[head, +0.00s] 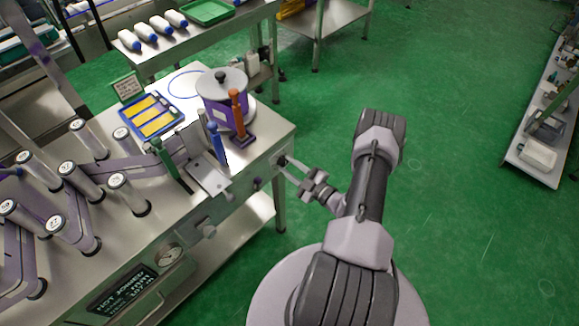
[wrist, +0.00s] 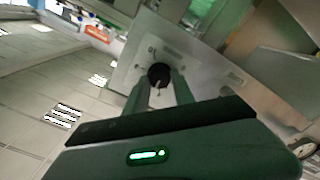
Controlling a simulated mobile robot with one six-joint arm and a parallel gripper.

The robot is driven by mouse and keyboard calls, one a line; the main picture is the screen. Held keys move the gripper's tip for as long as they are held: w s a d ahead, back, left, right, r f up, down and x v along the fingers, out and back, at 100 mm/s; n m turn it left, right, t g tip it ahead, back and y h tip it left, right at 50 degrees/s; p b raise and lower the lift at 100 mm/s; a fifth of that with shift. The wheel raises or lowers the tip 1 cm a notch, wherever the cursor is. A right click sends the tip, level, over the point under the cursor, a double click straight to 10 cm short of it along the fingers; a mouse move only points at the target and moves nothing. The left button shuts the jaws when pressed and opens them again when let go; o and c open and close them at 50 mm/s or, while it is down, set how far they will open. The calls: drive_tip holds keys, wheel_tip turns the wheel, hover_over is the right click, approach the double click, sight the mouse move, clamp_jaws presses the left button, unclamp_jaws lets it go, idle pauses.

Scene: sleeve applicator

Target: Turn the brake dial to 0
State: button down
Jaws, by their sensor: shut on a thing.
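The brake dial (wrist: 158,75) is a small black knob on a pale metal plate (wrist: 143,48) in the wrist view. A light pointer mark shows on its face, but the scale marks around it are too small to read. My gripper (wrist: 160,84) is shut on the dial, with one finger on each side. In the head view, my gripper (head: 285,168) reaches from the right to the dial at the machine's right front corner. The dial is mostly hidden by the fingers there.
The machine's steel bench (head: 262,135) carries several rollers, a purple-banded canister (head: 223,100) and an orange post (head: 237,112). Another knob (head: 258,184) sits left of my gripper on the front. A round gauge (head: 171,256) is lower left.

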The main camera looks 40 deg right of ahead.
drive_tip(key=n, duration=0.6)
drive_tip(key=shift+n+b, duration=0.3)
drive_tip(key=shift+b, duration=0.1)
drive_tip(key=n, duration=0.6)
drive_tip(key=shift+f, duration=0.1)
drive_tip(key=n, duration=0.6)
drive_tip(key=shift+n, duration=0.4)
drive_tip(key=n, duration=0.6)
drive_tip(key=shift+n, duration=0.3)
drive_tip(key=c, duration=1.1)
unclamp_jaws()
drive_tip(key=shift+o, duration=0.2)
drive_tip(key=shift+s, duration=0.1)
